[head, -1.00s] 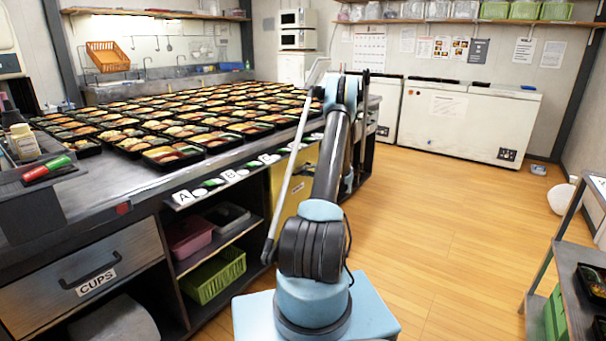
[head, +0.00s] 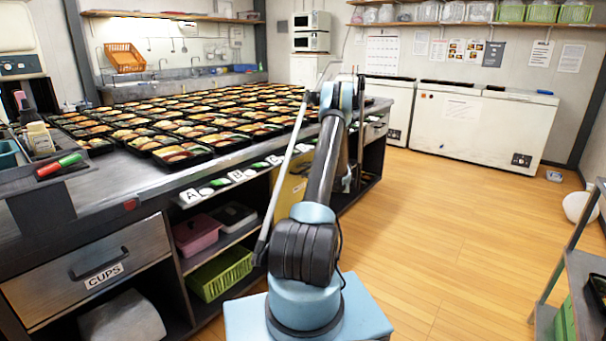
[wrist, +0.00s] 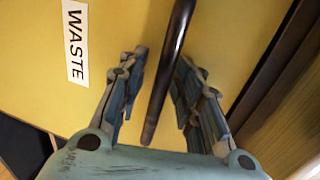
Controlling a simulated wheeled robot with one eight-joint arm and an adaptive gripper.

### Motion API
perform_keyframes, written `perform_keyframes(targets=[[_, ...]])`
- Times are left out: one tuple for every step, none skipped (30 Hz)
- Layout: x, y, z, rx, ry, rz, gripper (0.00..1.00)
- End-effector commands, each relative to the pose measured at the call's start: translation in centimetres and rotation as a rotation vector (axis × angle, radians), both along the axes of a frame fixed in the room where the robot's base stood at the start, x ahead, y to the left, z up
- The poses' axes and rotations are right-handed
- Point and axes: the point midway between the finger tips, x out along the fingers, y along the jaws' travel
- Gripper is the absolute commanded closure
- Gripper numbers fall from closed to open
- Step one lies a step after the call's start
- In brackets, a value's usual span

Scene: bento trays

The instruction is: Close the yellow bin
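The yellow bin fills most of the wrist view as a flat yellow front (wrist: 120,25) with a white WASTE label (wrist: 75,42). A dark bar-shaped handle (wrist: 168,70) crosses that front. My gripper (wrist: 158,85) is open, with one finger on each side of the handle and gaps visible between. In the head view, a strip of the yellow bin (head: 294,190) shows under the counter, mostly hidden behind my arm. My gripper cannot be made out clearly there. How far the bin stands out from the counter cannot be told.
The counter (head: 110,182) holds many filled bento trays. Below it are a CUPS drawer (head: 95,262), a pink bin (head: 197,233) and a green basket (head: 220,274). A cart (head: 580,265) stands at right. The wooden floor (head: 450,230) between is mostly clear.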

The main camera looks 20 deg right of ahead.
Motion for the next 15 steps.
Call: perform_keyframes(targets=[[0.0, 0.0, 0.0, 0.000, 0.000, 0.000, 0.69], [0.0, 0.0, 0.0, 0.000, 0.000, 0.000, 0.69], [0.0, 0.0, 0.0, 0.000, 0.000, 0.000, 0.69], [0.0, 0.0, 0.0, 0.000, 0.000, 0.000, 0.69], [0.0, 0.0, 0.0, 0.000, -0.001, -0.001, 0.69], [-0.1, -0.1, 0.1, 0.000, -0.001, -0.001, 0.69], [-0.1, -0.2, 0.1, 0.000, -0.001, -0.002, 0.69], [-0.2, -0.3, 0.1, 0.000, -0.001, -0.002, 0.69], [-0.4, -0.4, 0.2, 0.001, -0.001, -0.003, 0.69], [-0.6, -0.6, 0.2, 0.001, -0.001, -0.003, 0.69], [-0.9, -0.8, 0.3, 0.001, -0.001, -0.004, 0.69], [-1.3, -1.1, 0.4, 0.001, -0.001, -0.004, 0.69], [-1.6, -1.3, 0.5, 0.001, -0.001, -0.003, 0.69], [-2.0, -1.5, 0.6, 0.001, -0.001, -0.003, 0.69], [-2.6, -1.9, 0.7, 0.001, -0.001, -0.004, 0.69]])
